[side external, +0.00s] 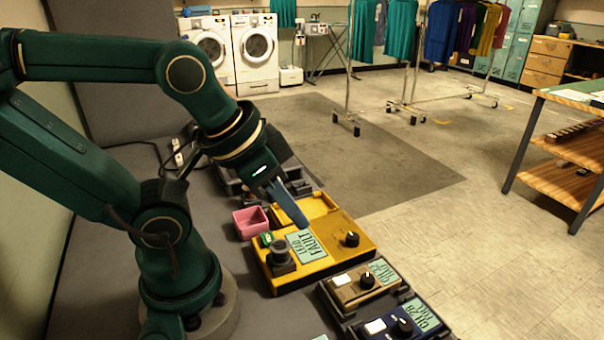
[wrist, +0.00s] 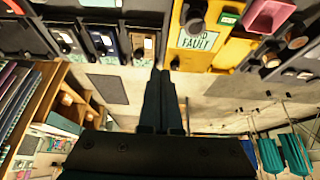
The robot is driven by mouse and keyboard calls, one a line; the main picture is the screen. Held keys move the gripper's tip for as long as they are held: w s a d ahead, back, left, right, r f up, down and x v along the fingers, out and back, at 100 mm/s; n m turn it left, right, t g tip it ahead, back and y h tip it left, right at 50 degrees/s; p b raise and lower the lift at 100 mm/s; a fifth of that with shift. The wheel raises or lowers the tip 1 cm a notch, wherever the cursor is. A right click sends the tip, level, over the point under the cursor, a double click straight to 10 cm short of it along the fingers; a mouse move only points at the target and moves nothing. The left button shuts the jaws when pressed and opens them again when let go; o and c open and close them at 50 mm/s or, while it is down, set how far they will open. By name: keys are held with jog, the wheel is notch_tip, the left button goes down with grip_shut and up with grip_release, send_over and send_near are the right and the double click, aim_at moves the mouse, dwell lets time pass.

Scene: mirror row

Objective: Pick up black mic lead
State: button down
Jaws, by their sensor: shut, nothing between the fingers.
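I cannot clearly make out a black mic lead in either view. A dark round, stacked piece (side external: 281,257) sits on the near left part of a yellow unit (side external: 318,268); I cannot tell whether it is a coiled lead. It also shows at the top of the wrist view (wrist: 195,18). My gripper (side external: 301,222) is shut and empty, above the far part of the yellow unit. In the wrist view its closed fingers (wrist: 161,76) point toward the row of units.
A pink open box (side external: 250,222) stands left of the yellow unit. A brown unit (side external: 362,286) and a dark blue unit (side external: 405,322), each with a knob, sit nearer the camera. Floor is open to the right, with a clothes rack (side external: 350,60) beyond.

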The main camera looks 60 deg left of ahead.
aim_at(280, 245)
jog(key=c, duration=1.5)
grip_release()
jog(key=shift+c, duration=0.2)
jog(key=o, duration=1.2)
jog(key=a+f+m+g, duration=0.1)
jog(key=m+g, duration=0.1)
jog(key=a+f+m+g, duration=0.1)
jog(key=m+g, duration=0.1)
jog(key=a+f+m+g+y, duration=0.1)
jog(key=m+g, duration=0.1)
jog(key=shift+w+a, duration=0.25)
jog(key=shift+a, duration=0.15)
jog(key=shift+a+f+g, duration=0.35)
jog(key=shift+f+g, duration=0.25)
jog(key=shift+f, duration=0.1)
jog(key=shift+s+a+f, duration=0.1)
jog(key=shift+s+f, duration=0.05)
jog(key=shift+f, duration=1.1)
jog(key=shift+s+a+f, duration=0.1)
jog(key=shift+s+f, duration=0.05)
jog(key=shift+f, duration=1.05)
